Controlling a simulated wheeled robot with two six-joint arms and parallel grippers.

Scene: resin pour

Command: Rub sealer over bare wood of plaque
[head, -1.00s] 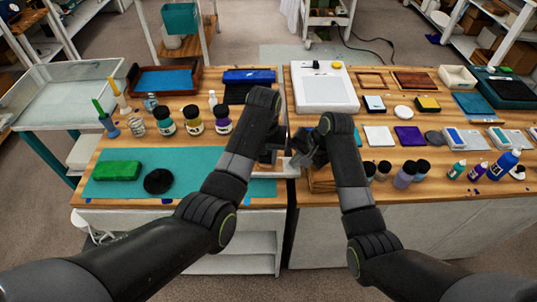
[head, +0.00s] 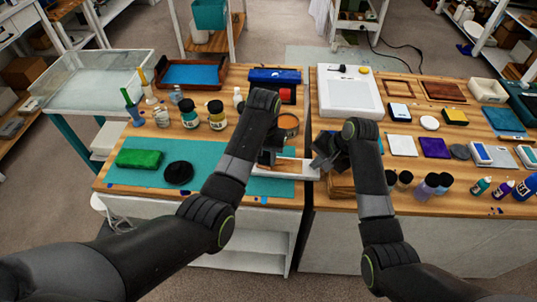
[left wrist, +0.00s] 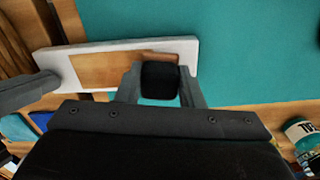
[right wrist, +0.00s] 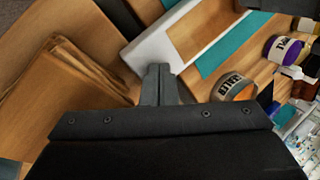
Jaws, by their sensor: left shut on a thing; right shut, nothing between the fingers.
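The plaque is a long white board (head: 308,172) with a bare tan wood patch (left wrist: 103,70), lying across the right end of the teal mat (head: 215,180). My left gripper (head: 268,157) is shut on a small black pad (left wrist: 160,80) over the patch's end. A darker brown streak (left wrist: 158,57) shows on the wood beside the pad. I cannot tell if the pad touches the wood. My right gripper (head: 325,160) is shut and empty at the board's white end; the right wrist view shows its fingertips (right wrist: 158,75) close against that end.
A labelled tin (head: 288,125) stands behind the plaque. Jars (head: 215,115) stand behind the mat. A green sponge (head: 139,159) and a black disc (head: 178,173) lie on the mat's left. Stacked wood pieces (right wrist: 65,85) lie beside my right gripper. The mat's middle is clear.

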